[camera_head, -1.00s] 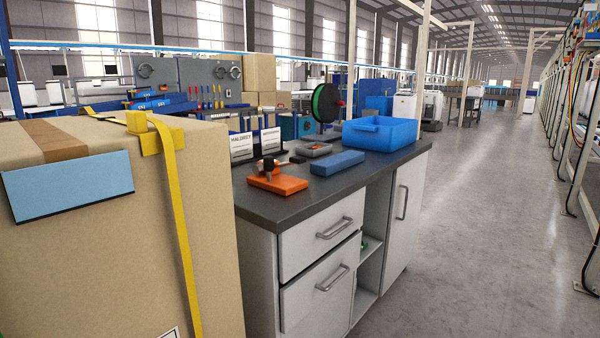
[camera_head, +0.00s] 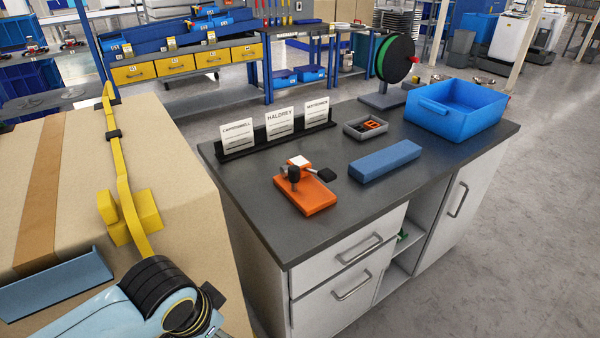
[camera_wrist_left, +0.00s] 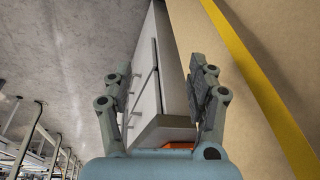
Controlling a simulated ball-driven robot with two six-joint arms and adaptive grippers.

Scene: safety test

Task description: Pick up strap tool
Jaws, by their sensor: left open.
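An orange block (camera_head: 305,195) with a dark, knobbed tool and a black paddle-like handle lies on the dark workbench top (camera_head: 240,195), near its front left; this looks like the strap tool. My left arm comes in at the bottom left of the head view, with its fingers out of that picture. In the left wrist view my left gripper (camera_wrist_left: 161,88) is open and empty, its two fingers apart. A small orange patch (camera_wrist_left: 181,145) shows there, mostly hidden behind the gripper; I cannot tell what it is. My right gripper is not in view.
A big cardboard box (camera_head: 190,200) with a yellow strap (camera_head: 123,185) stands left of the bench, close to my left arm. The bench also holds a blue block (camera_head: 385,160), a blue bin (camera_head: 456,105), a small grey tray (camera_head: 352,127), a card holder (camera_head: 320,126) and a spool (camera_head: 397,58).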

